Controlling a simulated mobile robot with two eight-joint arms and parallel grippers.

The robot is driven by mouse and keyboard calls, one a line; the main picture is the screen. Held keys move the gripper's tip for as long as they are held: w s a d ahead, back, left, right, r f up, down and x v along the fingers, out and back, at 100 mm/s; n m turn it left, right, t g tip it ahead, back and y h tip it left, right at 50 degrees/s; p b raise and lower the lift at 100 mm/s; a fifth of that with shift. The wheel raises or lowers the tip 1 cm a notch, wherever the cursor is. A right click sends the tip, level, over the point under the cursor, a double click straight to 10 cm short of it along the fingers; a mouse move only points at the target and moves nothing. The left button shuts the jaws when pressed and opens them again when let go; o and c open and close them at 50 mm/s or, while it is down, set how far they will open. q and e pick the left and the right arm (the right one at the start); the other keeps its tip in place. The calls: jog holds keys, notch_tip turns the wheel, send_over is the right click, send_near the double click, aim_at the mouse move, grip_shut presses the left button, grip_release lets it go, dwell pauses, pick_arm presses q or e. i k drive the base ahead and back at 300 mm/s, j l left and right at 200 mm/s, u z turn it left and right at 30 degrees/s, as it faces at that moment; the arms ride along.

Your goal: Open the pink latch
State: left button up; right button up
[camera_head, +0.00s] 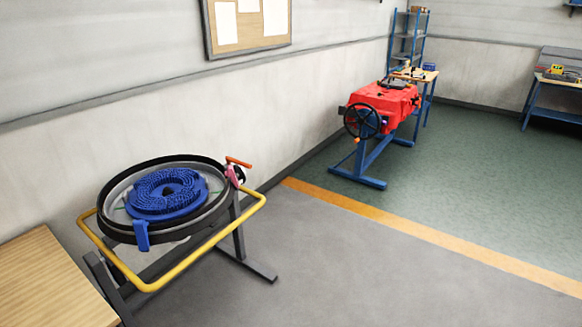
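The pink latch (236,174) is small and sits at the right rim of a round black-rimmed tank (106,222), near an orange handle (238,162). A blue ribbed disc (166,192) lies inside the tank, and a blue tab (141,236) hangs over its front rim. The latch is too small to tell whether it is open or shut. Neither of my grippers shows in the head view.
A yellow rail (190,262) on a dark stand surrounds the tank. A wooden tabletop (48,285) is at the lower left. A red machine (384,102) with a black handwheel (362,120) stands farther back. The grey floor (370,270) at the right is clear.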

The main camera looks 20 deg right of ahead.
aim_at(230, 172)
jog(key=z, duration=0.2)
jog(key=i+u, duration=0.35)
jog(key=i+l+u, duration=0.15)
jog(key=u, duration=0.15)
jog(key=i+l+u, duration=0.2)
jog(key=u, duration=0.15)
jog(key=i+l+u, duration=0.1)
jog(key=i+l, duration=0.75)
jog(key=l, duration=0.15)
jog(key=i+l+u, duration=0.15)
jog(key=i+l, duration=0.3)
